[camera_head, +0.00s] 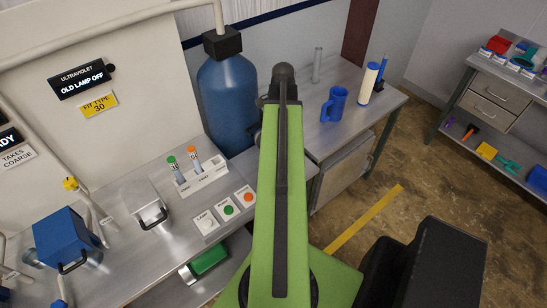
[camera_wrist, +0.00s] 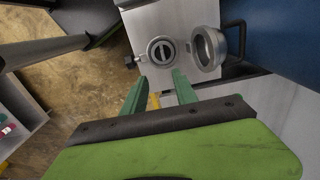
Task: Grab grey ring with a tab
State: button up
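In the wrist view, a grey ring (camera_wrist: 207,48) with an open centre stands tilted at the right of a pale metal surface. Left of it, a round grey fitting (camera_wrist: 161,51) with a dark slotted centre sits on that surface, with a small dark knob (camera_wrist: 130,62) at its left side. My gripper (camera_wrist: 160,75) has two green fingers, apart and empty, just below the round fitting in the picture and left of the ring. In the head view my arm hides the gripper, and neither round part can be made out.
A blue tank (camera_head: 228,105) stands against the wall. A blue mug (camera_head: 334,104) and a white cylinder with a blue base (camera_head: 368,83) stand on the right bench. Push buttons (camera_head: 228,209) and a tube rack (camera_head: 205,178) are on the left bench.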

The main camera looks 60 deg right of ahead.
jog(key=f+b, duration=1.2)
jog(key=shift+w+a+f, duration=0.15)
jog(key=shift+w+f, duration=0.2)
jog(key=shift+r, duration=0.1)
jog(key=f+b, duration=0.1)
jog(key=b, duration=0.1)
jog(key=f+b, duration=0.1)
jog(key=f, duration=0.1)
jog(key=f+b, duration=0.2)
jog(key=shift+d+f+b, duration=0.2)
jog(key=shift+d+b, duration=0.1)
jog(key=shift+r, duration=0.2)
grip_shut()
